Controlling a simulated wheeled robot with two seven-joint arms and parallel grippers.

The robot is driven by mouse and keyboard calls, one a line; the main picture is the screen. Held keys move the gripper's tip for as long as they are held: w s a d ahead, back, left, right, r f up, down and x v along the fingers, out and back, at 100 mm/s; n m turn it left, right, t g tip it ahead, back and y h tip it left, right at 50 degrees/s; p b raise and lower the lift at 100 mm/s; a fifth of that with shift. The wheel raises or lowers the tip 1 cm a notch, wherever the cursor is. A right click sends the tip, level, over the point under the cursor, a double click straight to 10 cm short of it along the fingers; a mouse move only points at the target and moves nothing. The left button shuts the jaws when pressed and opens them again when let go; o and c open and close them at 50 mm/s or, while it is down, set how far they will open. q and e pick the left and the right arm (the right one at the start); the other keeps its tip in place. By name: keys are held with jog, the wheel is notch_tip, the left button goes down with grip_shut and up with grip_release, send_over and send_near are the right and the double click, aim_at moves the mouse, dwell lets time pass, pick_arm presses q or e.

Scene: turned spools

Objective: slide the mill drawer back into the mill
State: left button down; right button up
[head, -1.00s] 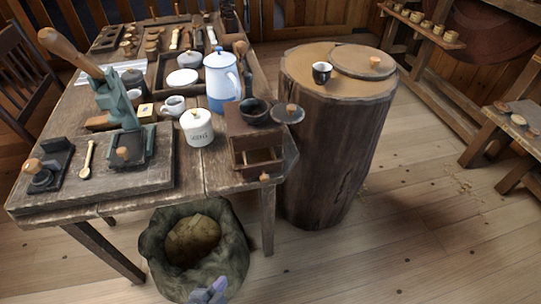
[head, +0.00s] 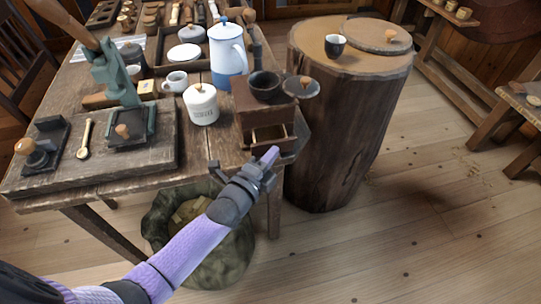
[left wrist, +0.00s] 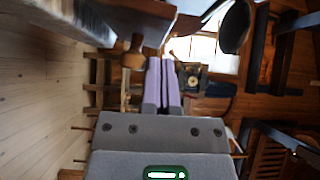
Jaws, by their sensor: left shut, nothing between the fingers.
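The mill (head: 262,117) is a brown wooden box with a dark bowl (head: 264,84) on top, standing at the table's right front corner. Its drawer (head: 282,144) sticks out of the front, so the mill is open there. My left gripper (head: 270,155) is shut and empty at the drawer's front and covers part of it, including the knob. In the left wrist view, the shut lavender fingers (left wrist: 162,72) point toward a brown wooden part, with a round wooden knob (left wrist: 133,54) just left of their tips. I cannot tell whether they touch. My right gripper is not in view.
A white lidded jar (head: 202,106) and a blue-and-white pot (head: 228,52) stand left of the mill. A round lid with a knob (head: 301,88) is right of it, near the tree stump (head: 335,140). A sack (head: 225,262) is on the floor below my left arm.

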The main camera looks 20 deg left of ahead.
aim_at(260, 146)
pick_arm(q)
jog(key=shift+w+a, duration=0.25)
jog(key=shift+w, duration=0.15)
jog(key=shift+w+a, duration=0.15)
jog(key=shift+w, duration=0.05)
jog(key=w+a+b, duration=0.2)
jog(key=w, duration=0.1)
jog(key=shift+f, duration=0.1)
jog(key=shift+w, duration=0.1)
jog(key=shift+a, duration=0.1)
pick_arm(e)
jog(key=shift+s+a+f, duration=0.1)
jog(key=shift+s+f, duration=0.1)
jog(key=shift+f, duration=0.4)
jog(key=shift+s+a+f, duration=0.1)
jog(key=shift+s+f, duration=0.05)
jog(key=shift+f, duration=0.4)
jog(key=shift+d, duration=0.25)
